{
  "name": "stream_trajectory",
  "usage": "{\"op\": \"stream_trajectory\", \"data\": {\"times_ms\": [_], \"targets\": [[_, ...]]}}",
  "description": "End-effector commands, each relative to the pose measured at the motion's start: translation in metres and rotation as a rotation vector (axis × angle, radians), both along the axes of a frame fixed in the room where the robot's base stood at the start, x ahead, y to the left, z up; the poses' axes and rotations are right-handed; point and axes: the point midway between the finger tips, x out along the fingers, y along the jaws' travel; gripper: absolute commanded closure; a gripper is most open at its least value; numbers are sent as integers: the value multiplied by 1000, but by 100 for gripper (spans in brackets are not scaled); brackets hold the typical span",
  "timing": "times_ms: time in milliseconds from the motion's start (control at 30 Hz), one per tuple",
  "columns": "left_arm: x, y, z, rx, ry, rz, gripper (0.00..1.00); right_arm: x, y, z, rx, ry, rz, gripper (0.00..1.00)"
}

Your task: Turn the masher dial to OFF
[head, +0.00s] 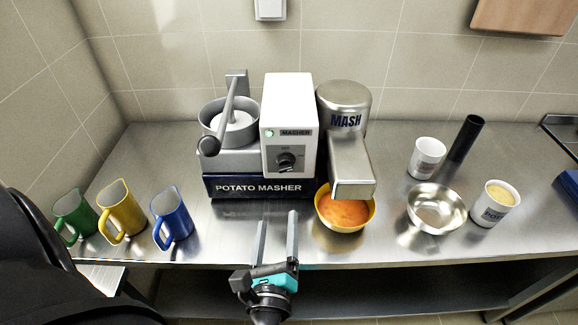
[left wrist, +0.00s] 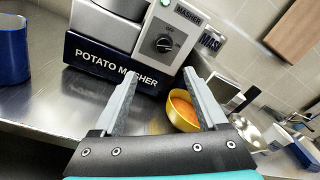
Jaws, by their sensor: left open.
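The potato masher (head: 258,188) stands against the back wall, with a white control box on its front. The black masher dial (head: 287,161) sits on that box below the MASHER label, and a green light glows beside the label. The dial also shows in the left wrist view (left wrist: 163,44); its exact setting is too small to read. My left gripper (head: 277,218) is open and empty, in front of the masher and below the dial, apart from it. Its two fingers (left wrist: 160,100) also show in the left wrist view. My right gripper is in neither view.
A yellow bowl of orange mash (head: 345,228) stands under the metal spout. Green, yellow and blue jugs (head: 172,218) stand at left. A steel bowl (head: 436,208), white cups (head: 494,204) and a dark cylinder (head: 466,138) stand at right. The counter's front edge runs below.

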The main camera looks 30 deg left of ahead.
Motion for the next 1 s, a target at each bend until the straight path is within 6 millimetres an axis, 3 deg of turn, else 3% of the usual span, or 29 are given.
{"op": "stream_trajectory", "data": {"times_ms": [233, 700, 1000], "targets": [[18, 6, 6, 29, -13, -10, 25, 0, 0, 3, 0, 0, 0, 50], [104, 51, 5, 27, -10, -9, 25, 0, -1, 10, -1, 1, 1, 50], [133, 66, 4, 24, -7, -9, 25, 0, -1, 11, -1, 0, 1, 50]]}}
